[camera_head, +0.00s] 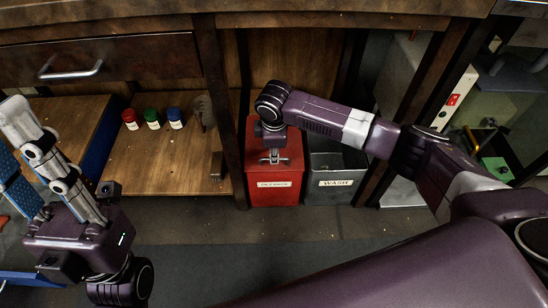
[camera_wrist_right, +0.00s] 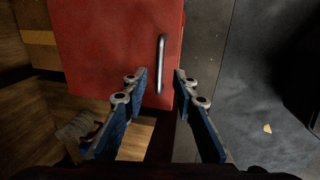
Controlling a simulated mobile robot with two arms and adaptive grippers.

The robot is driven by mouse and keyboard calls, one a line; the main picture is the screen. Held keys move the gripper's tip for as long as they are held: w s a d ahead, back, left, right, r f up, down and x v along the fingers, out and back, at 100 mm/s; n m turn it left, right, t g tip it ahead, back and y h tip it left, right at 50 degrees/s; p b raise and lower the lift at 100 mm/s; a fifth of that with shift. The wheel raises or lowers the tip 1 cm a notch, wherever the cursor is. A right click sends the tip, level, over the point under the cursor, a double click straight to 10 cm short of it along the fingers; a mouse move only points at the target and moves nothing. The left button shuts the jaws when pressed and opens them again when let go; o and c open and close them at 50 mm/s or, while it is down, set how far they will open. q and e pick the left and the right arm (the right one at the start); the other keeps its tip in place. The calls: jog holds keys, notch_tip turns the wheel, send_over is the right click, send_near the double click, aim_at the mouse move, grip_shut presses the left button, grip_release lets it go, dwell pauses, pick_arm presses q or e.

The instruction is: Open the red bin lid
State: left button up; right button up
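The red bin (camera_head: 274,188) stands on the floor under the workbench, with a white label on its front. Its red lid (camera_wrist_right: 105,45) looks shut and fills the upper left of the right wrist view. A thin metal handle (camera_wrist_right: 161,62) runs along the lid near its right side. My right gripper (camera_head: 273,158) is over the bin's top, pointing down. In the right wrist view its blue-padded fingers are apart, with the handle's near end between the tips; contact is not visible. My left gripper (camera_head: 12,150) is at the far left, away from the bin, fingers spread and empty.
A grey bin (camera_head: 338,178) labelled WASH stands right beside the red bin. Wooden uprights flank the pair. On a low wooden shelf (camera_head: 175,165) to the left stand red, green and blue jars (camera_head: 153,119). The floor (camera_head: 240,228) in front is clear.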

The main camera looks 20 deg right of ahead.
jog(key=shift+w+d+f+b, duration=0.15)
jog(key=shift+f+b, duration=0.15)
jog(key=shift+f, duration=0.45)
jog(key=shift+w+a+f+b, duration=0.15)
jog(key=shift+f+b, duration=0.15)
jog(key=shift+f, duration=0.45)
jog(key=shift+d, duration=0.1)
grip_shut()
